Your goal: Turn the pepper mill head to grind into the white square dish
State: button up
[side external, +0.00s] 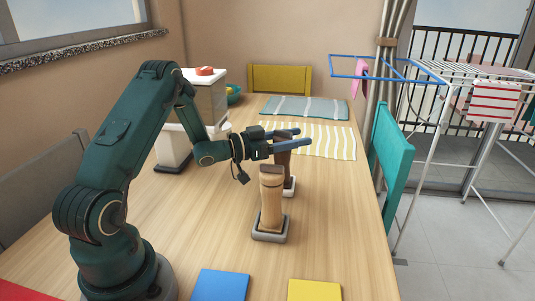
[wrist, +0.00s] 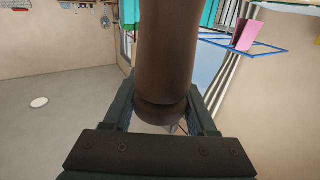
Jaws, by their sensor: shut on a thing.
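A dark brown pepper mill (side external: 284,166) stands upright on the table in the side view, partly hidden behind a light wooden mill. Its foot is in a small white square dish (side external: 291,190). My gripper (side external: 304,137) reaches in from the left, its blue fingers level and shut on the dark mill's head. In the wrist view the dark mill (wrist: 166,55) fills the middle, between the two fingers (wrist: 161,112). The light wooden mill (side external: 271,198) stands nearer the camera in a grey square dish (side external: 269,239), apart from my fingers. Any ground pepper is too small to tell.
A striped yellow cloth (side external: 325,141) and a grey-blue cloth (side external: 305,107) lie behind. A white box-like object (side external: 174,147) stands left of my gripper. A blue card (side external: 220,285) and a yellow card (side external: 314,290) lie in front. The table's right side is clear.

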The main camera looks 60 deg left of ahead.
aim_at(274, 137)
jog(key=shift+s+d+m+g+h, duration=0.1)
jog(key=shift+m+g+h, duration=0.1)
jog(key=shift+m+h, duration=0.35)
jog(key=shift+s+d+m+g+h, duration=0.1)
jog(key=shift+m+g+h, duration=0.2)
jog(key=shift+h, duration=0.45)
jog(key=o, duration=1.4)
jog(key=shift+w, duration=0.1)
jog(key=shift+c, duration=0.2)
jog(key=shift+v, duration=2.6)
